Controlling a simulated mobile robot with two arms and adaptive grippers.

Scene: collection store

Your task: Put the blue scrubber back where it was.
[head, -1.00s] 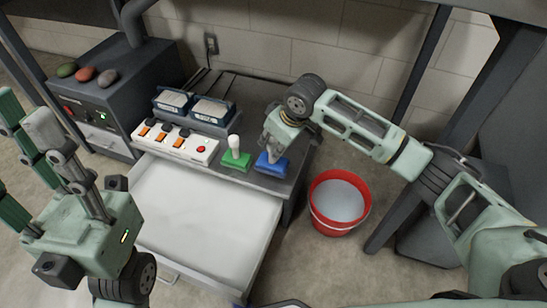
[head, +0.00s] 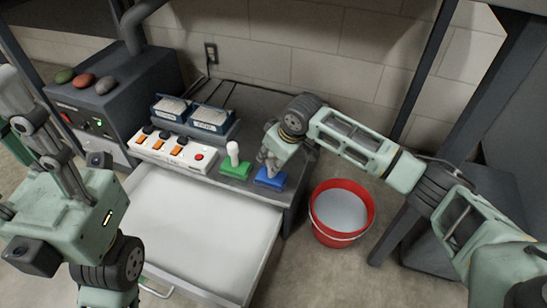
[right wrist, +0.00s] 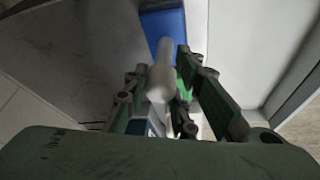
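The blue scrubber (head: 271,178) has a flat blue base and sits at the right front corner of the dark bench. It also shows in the right wrist view (right wrist: 165,28), with its pale handle (right wrist: 161,78) pointing towards the camera. My right gripper (head: 269,160) is over it, with its fingers on both sides of the handle. In the right wrist view the fingers (right wrist: 165,85) stand apart, with gaps beside the handle. A green scrubber (head: 235,170) with a white handle stands to its left. My left gripper is at the left edge, its fingertips out of the picture.
A white power strip (head: 172,151) with orange switches and two blue-edged boxes (head: 190,116) are left of the scrubbers. An open white drawer (head: 195,235) juts out below. A red bucket (head: 341,211) stands on the floor at right. Several stones (head: 84,81) lie on a dark cabinet.

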